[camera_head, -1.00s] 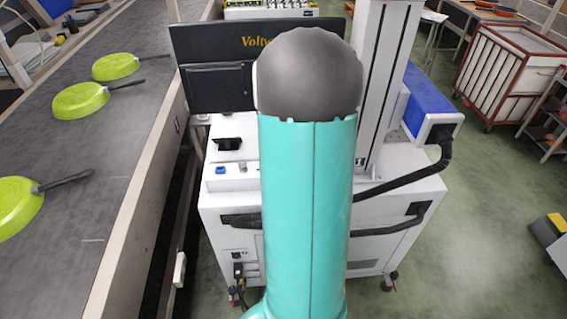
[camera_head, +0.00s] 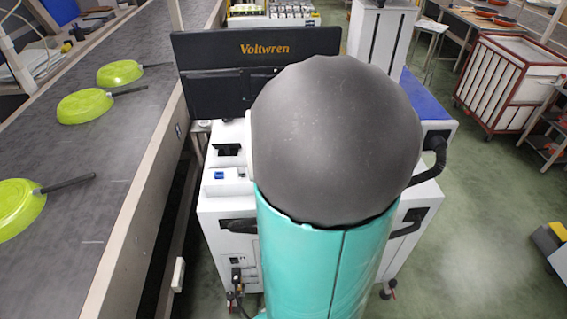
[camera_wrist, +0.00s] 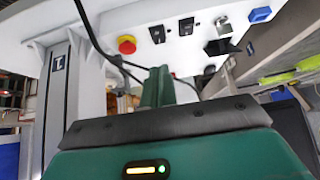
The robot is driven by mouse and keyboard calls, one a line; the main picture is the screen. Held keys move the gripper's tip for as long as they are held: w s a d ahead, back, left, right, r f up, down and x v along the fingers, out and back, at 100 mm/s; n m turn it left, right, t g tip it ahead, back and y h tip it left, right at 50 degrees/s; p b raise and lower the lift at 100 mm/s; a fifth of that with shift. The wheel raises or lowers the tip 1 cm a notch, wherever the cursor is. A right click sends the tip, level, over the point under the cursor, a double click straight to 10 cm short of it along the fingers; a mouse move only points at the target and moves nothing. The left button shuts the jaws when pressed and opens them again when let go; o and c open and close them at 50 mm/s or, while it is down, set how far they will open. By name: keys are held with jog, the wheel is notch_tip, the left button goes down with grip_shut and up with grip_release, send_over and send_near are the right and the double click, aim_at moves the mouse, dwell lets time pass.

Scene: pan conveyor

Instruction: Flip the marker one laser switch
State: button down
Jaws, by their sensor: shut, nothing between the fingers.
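The laser marker is a white cabinet (camera_head: 222,205), partly hidden behind my arm in the head view. In the wrist view its white panel (camera_wrist: 205,50) carries a red emergency button with a yellow ring (camera_wrist: 127,44), two small black rocker-like switches (camera_wrist: 157,34) and (camera_wrist: 186,26), a silver key-like switch (camera_wrist: 222,25) and a blue block (camera_wrist: 260,14). I cannot tell which control is the laser switch. My gripper (camera_wrist: 157,82) is shut and empty, its teal fingers apart from the switches in the picture. The gripper is hidden in the head view.
A conveyor (camera_head: 125,140) with green pans (camera_head: 85,105) runs along the left. A dark Voltwren monitor (camera_head: 215,75) stands behind the cabinet. A black cable (camera_wrist: 95,30) crosses near my fingers. A red-framed cart (camera_head: 505,85) stands at right; the floor there is mostly clear.

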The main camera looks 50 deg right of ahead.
jog(key=shift+s+a+r, duration=0.7)
jog(key=shift+a+r, duration=0.1)
jog(key=w+a+r+n+y, duration=0.1)
jog(key=w+a+r, duration=0.1)
jog(key=a, duration=0.3)
jog(key=w+a+r+n+y, duration=0.1)
jog(key=w+a+r+n, duration=0.15)
jog(key=a, duration=0.35)
jog(key=s+a+r+n+y, duration=0.1)
jog(key=s+a+r+n, duration=0.1)
jog(key=a, duration=0.5)
jog(key=s+a+r+n+y, duration=0.1)
jog(key=s+a+r+n, duration=0.1)
jog(key=a, duration=0.6)
jog(key=s+a+r+n+y, duration=0.1)
jog(key=s+a+r+n, duration=0.1)
jog(key=a, duration=0.6)
jog(key=shift+s+r+t+y, duration=0.35)
jog(key=shift+s+r, duration=0.3)
jog(key=shift+s, duration=0.4)
jog(key=shift+d, duration=0.2)
